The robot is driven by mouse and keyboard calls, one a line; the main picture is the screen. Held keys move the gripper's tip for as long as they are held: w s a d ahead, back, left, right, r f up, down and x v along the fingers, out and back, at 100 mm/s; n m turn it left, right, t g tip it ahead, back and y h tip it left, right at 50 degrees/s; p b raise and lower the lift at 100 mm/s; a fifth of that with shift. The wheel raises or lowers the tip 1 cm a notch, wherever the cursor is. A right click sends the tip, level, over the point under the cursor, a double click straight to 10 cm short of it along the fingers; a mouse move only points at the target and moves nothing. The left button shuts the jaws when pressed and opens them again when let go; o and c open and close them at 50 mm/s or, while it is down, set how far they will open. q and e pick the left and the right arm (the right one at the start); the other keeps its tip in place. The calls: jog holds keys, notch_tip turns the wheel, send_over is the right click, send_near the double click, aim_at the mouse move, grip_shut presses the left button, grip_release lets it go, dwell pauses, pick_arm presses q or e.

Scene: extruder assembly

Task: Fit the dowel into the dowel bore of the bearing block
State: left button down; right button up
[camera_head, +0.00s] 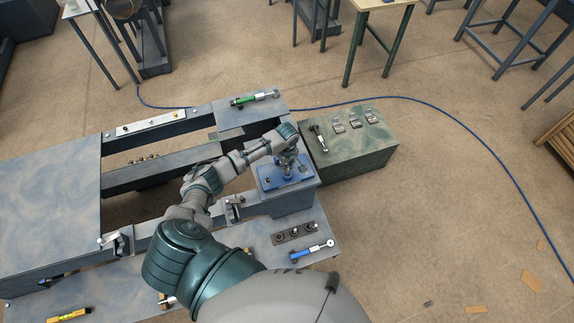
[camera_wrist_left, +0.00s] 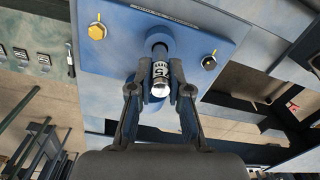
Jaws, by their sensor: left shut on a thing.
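The bearing block (camera_wrist_left: 220,30) is a blue block with a flat plate, a raised round boss and two yellow-marked bolt heads. In the head view its blue plate (camera_head: 269,184) sits on a grey pedestal. My left gripper (camera_wrist_left: 160,92) is shut on the dowel (camera_wrist_left: 160,76), a bright metal pin with dark markings, held between both fingertips. The dowel's far end points at the dark opening at the boss; I cannot tell whether it is inside the bore. In the head view my left gripper (camera_head: 287,166) is over the block and hides the dowel. My right gripper is not seen.
A green box (camera_head: 365,150) with several small metal clips stands right of the block. A blue-handled tool (camera_head: 311,250) and a dark strip with round fittings (camera_head: 296,233) lie in front. A green-handled tool (camera_head: 254,98) lies behind. A blue cable (camera_head: 440,107) crosses the floor.

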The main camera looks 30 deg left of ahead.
pick_arm(q)
jog(key=shift+f+b, duration=0.45)
jog(key=shift+f, duration=1.05)
jog(key=c, duration=1)
grip_release()
notch_tip(320, 180, up, 12)
jog(key=shift+w+f, duration=0.1)
